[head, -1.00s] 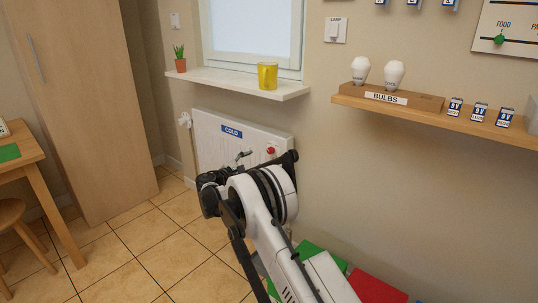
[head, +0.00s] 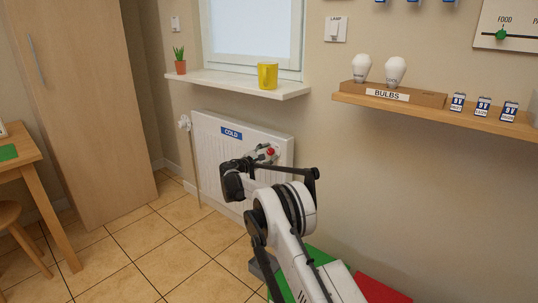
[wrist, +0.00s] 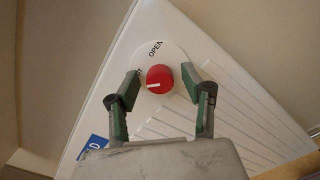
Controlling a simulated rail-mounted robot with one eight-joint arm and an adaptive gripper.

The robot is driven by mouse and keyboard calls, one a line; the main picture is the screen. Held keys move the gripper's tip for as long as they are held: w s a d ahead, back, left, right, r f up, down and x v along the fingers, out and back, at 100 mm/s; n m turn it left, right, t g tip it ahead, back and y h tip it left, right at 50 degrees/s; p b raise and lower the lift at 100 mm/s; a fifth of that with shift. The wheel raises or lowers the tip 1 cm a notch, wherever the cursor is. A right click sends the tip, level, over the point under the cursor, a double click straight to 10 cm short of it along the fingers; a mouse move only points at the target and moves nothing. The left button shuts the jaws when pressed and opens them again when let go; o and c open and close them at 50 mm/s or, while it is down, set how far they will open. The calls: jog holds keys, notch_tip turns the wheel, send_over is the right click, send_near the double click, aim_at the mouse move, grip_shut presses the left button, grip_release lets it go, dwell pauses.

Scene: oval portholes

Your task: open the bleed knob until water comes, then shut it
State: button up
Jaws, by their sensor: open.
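The red bleed knob (wrist: 159,77) sits on a white round plate on the radiator, with a white pointer line across it. The plate reads OPEN at its top; another word at the left is partly hidden by a finger. My gripper (wrist: 160,84) is open, its two fingers on either side of the knob, with gaps showing in the wrist view. In the head view the gripper (head: 267,155) is at the radiator (head: 212,150), close to the red knob (head: 270,152). No water shows.
A blue COLD label (head: 231,133) is on the radiator. A yellow mug (head: 267,76) and a potted plant (head: 180,62) stand on the sill (head: 225,82) above. A wooden shelf (head: 440,112) with bulbs is at the right. Green and red items lie on the floor below my arm.

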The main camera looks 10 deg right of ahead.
jog(key=shift+c, duration=0.3)
grip_shut()
jog(key=shift+m, duration=0.3)
jog(key=m+p, duration=0.1)
jog(key=m, duration=0.9)
jog(key=shift+r+m+p, duration=0.1)
jog(key=shift+m+p, duration=0.2)
jog(key=shift+m, duration=1.8)
